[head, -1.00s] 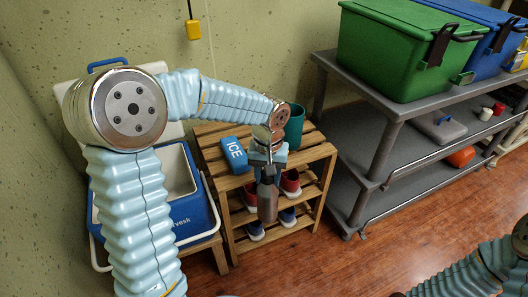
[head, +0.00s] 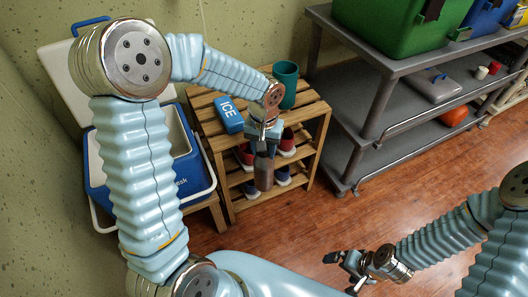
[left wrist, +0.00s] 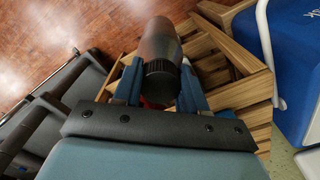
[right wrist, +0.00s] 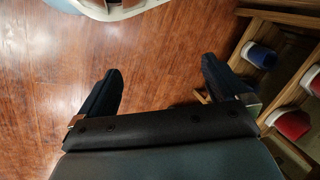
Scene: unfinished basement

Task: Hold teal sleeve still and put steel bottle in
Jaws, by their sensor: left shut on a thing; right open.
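The teal sleeve (head: 286,84) stands upright on the top of the wooden rack, at its far right corner. My left gripper (head: 262,143) is in front of the rack and shut on the steel bottle (head: 264,172), which hangs in front of the rack's shelves, below the top. In the left wrist view the dark bottle (left wrist: 160,45) is between the fingers, its black cap towards the camera. My right gripper (head: 343,268) is low at the lower right of the head view. It is open and empty, over the floor, in the right wrist view (right wrist: 160,90).
A blue ICE pack (head: 229,114) lies on the slatted wooden rack (head: 222,145), with shoes (head: 285,143) on the shelves below. An open blue and white cooler (head: 185,165) stands left of it. A grey shelf cart (head: 400,65) with bins stands right. The floor between is clear.

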